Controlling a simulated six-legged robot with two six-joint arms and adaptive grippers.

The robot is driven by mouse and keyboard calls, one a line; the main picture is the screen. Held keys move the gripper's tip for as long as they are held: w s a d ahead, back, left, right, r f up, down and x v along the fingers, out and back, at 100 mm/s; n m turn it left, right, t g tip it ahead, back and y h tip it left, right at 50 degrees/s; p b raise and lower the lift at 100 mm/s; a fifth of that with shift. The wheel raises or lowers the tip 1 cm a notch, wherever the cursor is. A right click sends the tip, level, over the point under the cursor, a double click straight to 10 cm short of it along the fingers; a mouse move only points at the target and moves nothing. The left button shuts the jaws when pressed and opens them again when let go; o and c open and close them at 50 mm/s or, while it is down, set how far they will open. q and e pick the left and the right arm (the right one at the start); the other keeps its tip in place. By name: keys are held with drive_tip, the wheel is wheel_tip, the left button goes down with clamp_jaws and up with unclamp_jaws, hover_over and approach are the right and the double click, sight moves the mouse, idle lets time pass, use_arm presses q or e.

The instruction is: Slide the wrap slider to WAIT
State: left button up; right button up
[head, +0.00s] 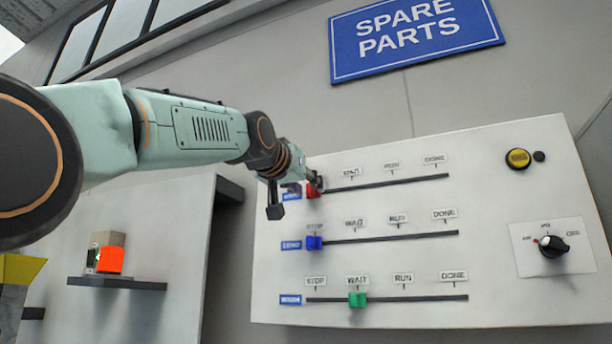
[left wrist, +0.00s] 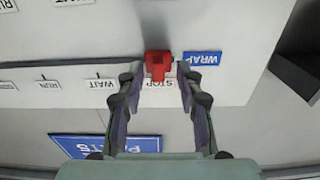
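The wrap slider's red knob (head: 312,192) sits at the left end of the top track (head: 390,183) on the white panel. In the left wrist view, which is upside down, the red knob (left wrist: 158,64) is beside the blue WRAP label (left wrist: 202,58) and at the STOP label (left wrist: 159,84). The WAIT label (left wrist: 102,84) is one mark along. My left gripper (head: 314,181) is at the knob; in the wrist view its fingers (left wrist: 160,70) are open, one on each side of the knob, with small gaps. My right gripper is not in view.
Below are a blue knob (head: 314,243) at STOP and a green knob (head: 357,300) at WAIT. A yellow button (head: 518,158) and a rotary dial (head: 553,246) are at the panel's right. A shelf (head: 117,283) with an orange item (head: 110,260) is at left.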

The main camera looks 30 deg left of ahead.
use_arm(q)
drive_tip(key=shift+w+d+f, duration=0.1)
drive_tip(key=shift+w+d, duration=0.05)
drive_tip(key=shift+w, duration=0.35)
drive_tip(key=shift+s, duration=0.3)
drive_tip(key=shift+c, duration=0.9)
drive_tip(key=shift+w, duration=0.15)
clamp_jaws()
